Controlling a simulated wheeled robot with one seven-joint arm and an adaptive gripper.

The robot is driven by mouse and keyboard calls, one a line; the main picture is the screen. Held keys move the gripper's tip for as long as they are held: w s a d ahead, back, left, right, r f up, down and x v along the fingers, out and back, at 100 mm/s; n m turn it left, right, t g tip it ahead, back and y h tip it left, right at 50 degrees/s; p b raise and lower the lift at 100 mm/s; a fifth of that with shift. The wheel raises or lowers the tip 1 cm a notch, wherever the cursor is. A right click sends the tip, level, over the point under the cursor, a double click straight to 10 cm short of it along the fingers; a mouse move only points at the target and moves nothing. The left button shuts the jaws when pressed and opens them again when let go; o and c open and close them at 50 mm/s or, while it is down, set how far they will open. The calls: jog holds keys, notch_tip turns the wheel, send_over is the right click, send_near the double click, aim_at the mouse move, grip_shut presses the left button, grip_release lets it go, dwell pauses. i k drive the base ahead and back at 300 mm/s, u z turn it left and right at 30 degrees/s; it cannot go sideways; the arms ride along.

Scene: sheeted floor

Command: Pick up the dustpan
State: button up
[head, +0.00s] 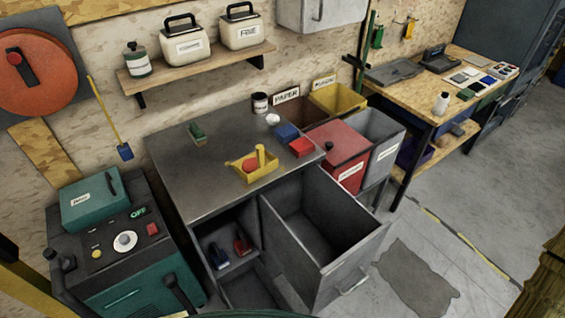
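The dustpan looks to be the yellow pan (264,175) on the grey metal top of the cabinet (210,197). My gripper is not in view.
A deep drawer (335,235) stands open below the top. A green brush (197,135), a blue block (286,133) and a red block (302,147) share the top. Bins (340,155) adjoin at right, a green machine (125,240) at left. Floor (480,180) is clear at right.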

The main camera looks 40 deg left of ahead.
aim_at(253, 166)
jog(key=z, duration=1.35)
jog(key=i, duration=1.6)
jog(key=u, duration=4.15)
